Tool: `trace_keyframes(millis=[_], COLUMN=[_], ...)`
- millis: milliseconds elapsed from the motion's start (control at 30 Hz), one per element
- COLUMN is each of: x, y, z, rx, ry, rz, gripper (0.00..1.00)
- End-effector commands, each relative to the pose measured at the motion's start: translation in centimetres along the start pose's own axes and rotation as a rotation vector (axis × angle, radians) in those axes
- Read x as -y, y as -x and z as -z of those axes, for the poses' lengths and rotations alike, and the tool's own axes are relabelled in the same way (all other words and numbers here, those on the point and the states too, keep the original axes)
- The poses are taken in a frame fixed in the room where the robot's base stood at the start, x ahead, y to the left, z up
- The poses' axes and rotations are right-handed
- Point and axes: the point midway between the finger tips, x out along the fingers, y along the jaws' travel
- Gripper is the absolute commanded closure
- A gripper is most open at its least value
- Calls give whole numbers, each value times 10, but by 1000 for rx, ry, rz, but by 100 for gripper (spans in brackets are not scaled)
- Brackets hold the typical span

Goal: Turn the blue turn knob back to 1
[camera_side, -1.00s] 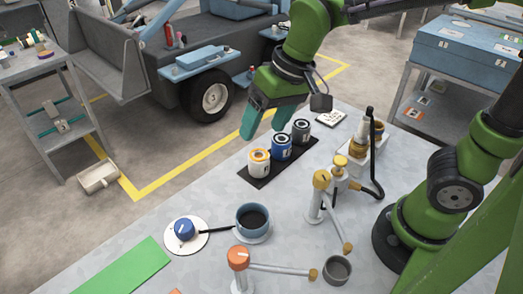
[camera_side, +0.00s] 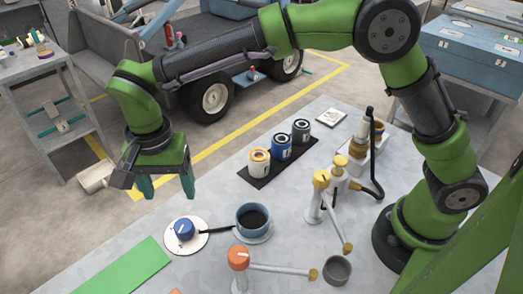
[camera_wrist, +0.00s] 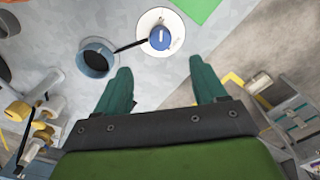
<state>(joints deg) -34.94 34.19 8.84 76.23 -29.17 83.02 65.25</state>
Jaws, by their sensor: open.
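The blue turn knob (camera_side: 184,229) sits on a round white dial plate (camera_side: 199,244) on the table. It also shows in the wrist view (camera_wrist: 160,38), where a white line marks the knob; the dial's numbers are too small to read. My gripper (camera_side: 167,191) is open and empty, its teal fingers pointing down, above the table and behind the knob in the side view. In the wrist view my gripper's fingers (camera_wrist: 160,78) are wide apart, and the knob lies beyond them, apart from both.
An orange-topped tap with an arm (camera_side: 238,257) stands in front. A green mat (camera_side: 125,268) lies at left. Several cans (camera_side: 281,149) stand on a black tray behind.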

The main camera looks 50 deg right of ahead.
Motion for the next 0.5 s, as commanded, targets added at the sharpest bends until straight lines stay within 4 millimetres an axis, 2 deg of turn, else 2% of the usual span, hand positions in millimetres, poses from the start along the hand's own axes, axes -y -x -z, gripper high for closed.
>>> trace_keyframes(millis=[33,300,500], x=[-1,-1,-1], y=[-13,-73,-109], z=[0,0,0], rx=[1,1,1], ry=[1,1,1], rz=[-6,-4,-2], gripper=[29,29,29])
